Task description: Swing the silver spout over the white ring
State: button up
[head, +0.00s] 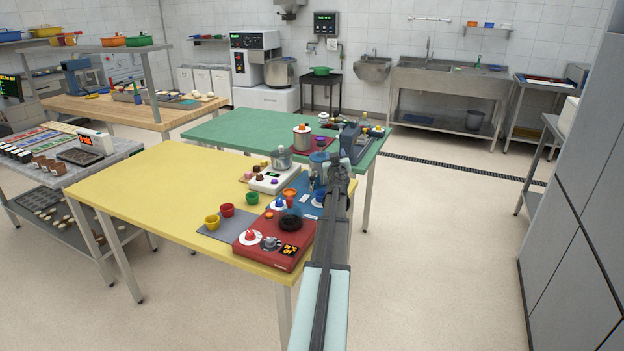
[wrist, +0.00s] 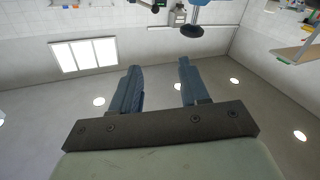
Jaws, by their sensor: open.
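My gripper (wrist: 158,84) shows in the wrist view with its two blue fingers apart and nothing between them. In the head view my arm reaches to the right part of the yellow table (head: 150,185) and covers some of what stands there. A blue board (head: 306,199) there bears small coloured parts, partly behind my arm. Small silver parts (head: 312,181) show close beside my arm's end, but I cannot tell whether one is the spout. White round pieces show on the blue board and on the red unit (head: 275,238); I cannot tell which is the white ring.
A white scale-like unit (head: 268,179) with a silver pot stands behind the blue board. A grey mat (head: 222,232) with red and yellow cups nearby lies left of the red unit. The green table (head: 225,126) stands behind. The yellow table's left half is clear.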

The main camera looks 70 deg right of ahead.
aim_at(312, 177)
jog(key=s+a+f+n+t+y, duration=0.5)
jog(key=a+f+t+y, duration=0.35)
jog(key=a, duration=0.35)
jog(key=shift+t+y, duration=0.25)
jog(key=shift+y, duration=0.1)
jog(key=x, duration=1.4)
jog(key=shift+s+d+r, duration=0.1)
jog(key=shift+d+r, duration=0.1)
jog(key=shift+d, duration=0.05)
grip_shut()
